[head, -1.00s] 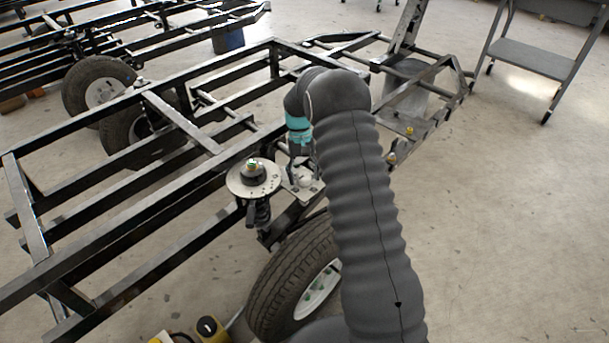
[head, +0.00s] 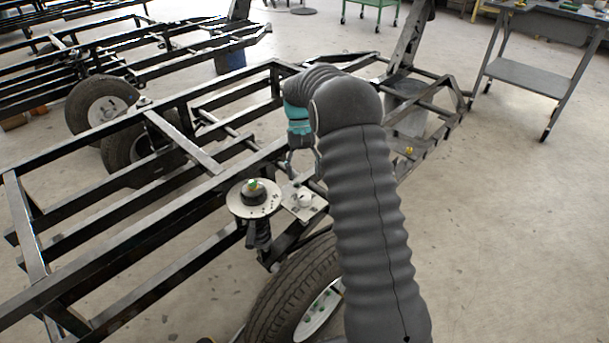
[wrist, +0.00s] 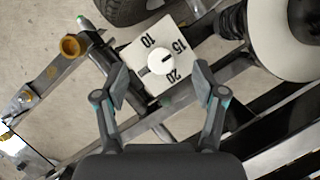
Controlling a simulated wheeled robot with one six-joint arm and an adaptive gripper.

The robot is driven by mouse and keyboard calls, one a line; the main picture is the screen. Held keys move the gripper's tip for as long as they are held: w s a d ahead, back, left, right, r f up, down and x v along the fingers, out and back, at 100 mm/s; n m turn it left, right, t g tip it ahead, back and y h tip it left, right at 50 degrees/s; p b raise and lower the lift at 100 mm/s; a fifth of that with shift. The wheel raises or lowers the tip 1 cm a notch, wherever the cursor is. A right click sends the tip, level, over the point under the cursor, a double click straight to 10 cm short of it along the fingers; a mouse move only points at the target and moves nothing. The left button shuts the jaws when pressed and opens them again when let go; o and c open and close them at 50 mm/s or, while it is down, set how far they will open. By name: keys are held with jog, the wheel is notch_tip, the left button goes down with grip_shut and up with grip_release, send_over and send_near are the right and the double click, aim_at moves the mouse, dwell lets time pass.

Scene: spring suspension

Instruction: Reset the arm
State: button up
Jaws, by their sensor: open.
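My gripper (head: 303,170) hangs from my grey sleeved arm, just above a square plate (head: 312,213) with a white knob (head: 305,199) on the black frame. In the wrist view my gripper (wrist: 162,92) is open, its two fingers apart with nothing between them. The wrist view shows the white knob (wrist: 160,62) just beyond the fingertips, on the light plate (wrist: 131,56) marked 10, 15 and 20. The fingers look apart from the knob.
A round-topped spring suspension (head: 253,200) stands left of the plate. A tyre (head: 292,290) is below it. The black chassis frame (head: 110,250) fills the left. A grey trolley (head: 530,78) stands back right; the floor at right is clear.

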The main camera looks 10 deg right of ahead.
jog(key=shift+w, duration=0.1)
dwell(0.3)
jog(key=shift+w+f, duration=0.25)
jog(key=shift+w, duration=0.05)
jog(key=x, duration=0.3)
jog(key=shift+s+f, duration=0.15)
jog(key=shift+s, duration=0.2)
jog(key=shift+s+t, duration=0.3)
jog(key=shift+s, duration=0.4)
jog(key=s+r+t, duration=0.3)
jog(key=s+r, duration=0.4)
jog(key=s, duration=0.4)
jog(key=s+r+t, duration=0.3)
jog(key=s+r, duration=0.4)
jog(key=s, duration=0.4)
jog(key=s+r+t, duration=0.3)
jog(key=s+r, duration=0.4)
jog(key=s, duration=0.4)
jog(key=shift+s+r, duration=0.2)
jog(key=shift+r, duration=0.2)
